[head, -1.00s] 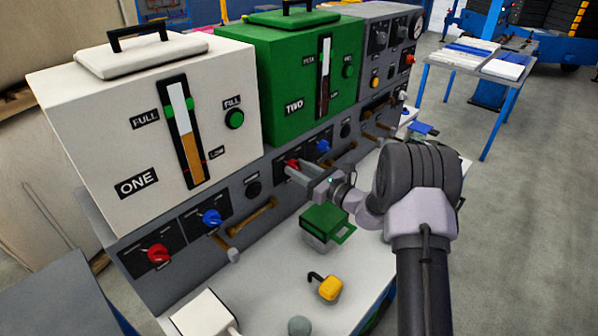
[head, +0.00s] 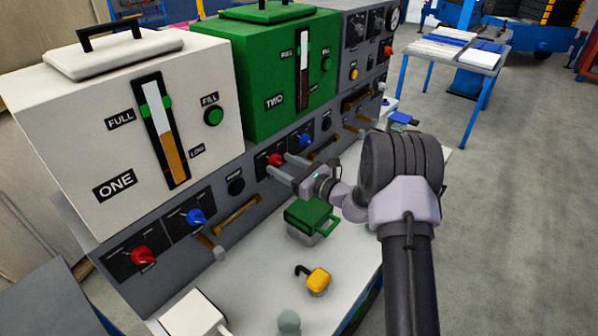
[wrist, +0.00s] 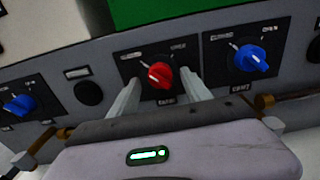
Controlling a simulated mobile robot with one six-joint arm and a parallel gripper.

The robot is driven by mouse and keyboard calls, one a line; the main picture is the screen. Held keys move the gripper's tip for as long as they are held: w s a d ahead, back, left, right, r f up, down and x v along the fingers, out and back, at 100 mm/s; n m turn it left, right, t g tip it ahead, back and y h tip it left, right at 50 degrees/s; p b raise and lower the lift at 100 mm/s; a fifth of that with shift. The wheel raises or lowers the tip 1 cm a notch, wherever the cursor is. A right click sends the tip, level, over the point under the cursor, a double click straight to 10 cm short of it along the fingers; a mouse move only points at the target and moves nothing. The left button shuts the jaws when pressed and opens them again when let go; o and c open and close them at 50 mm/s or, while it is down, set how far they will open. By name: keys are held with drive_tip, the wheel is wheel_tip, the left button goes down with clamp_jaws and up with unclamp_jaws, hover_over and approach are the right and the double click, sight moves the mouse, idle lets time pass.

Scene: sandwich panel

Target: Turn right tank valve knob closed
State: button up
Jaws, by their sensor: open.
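The green tank marked TWO (head: 262,75) stands on the panel to the right of the white tank marked ONE (head: 110,120). Under the green tank are a red knob (head: 275,159) and, to its right, a blue knob (head: 305,139). In the wrist view the red knob (wrist: 160,75) sits between the open fingers of my gripper (wrist: 158,92), with a gap on each side. The blue knob (wrist: 252,58) is to the right, outside the fingers. In the head view my gripper (head: 284,176) reaches the panel at the red knob. The small plate lettering is too blurred to read fully.
Another red knob (head: 143,256) and blue knob (head: 195,216) sit under the white tank. Wooden handles (head: 237,214) stick out along the panel's lower edge. A green-lidded container (head: 310,217) and a yellow item (head: 317,280) stand on the white worktop (head: 262,265) below my arm.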

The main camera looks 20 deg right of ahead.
drive_tip(key=p+v, duration=0.3)
drive_tip(key=v, duration=1.3)
drive_tip(key=shift+s, duration=0.25)
drive_tip(key=shift+d+r, duration=0.1)
drive_tip(key=shift+d, duration=0.1)
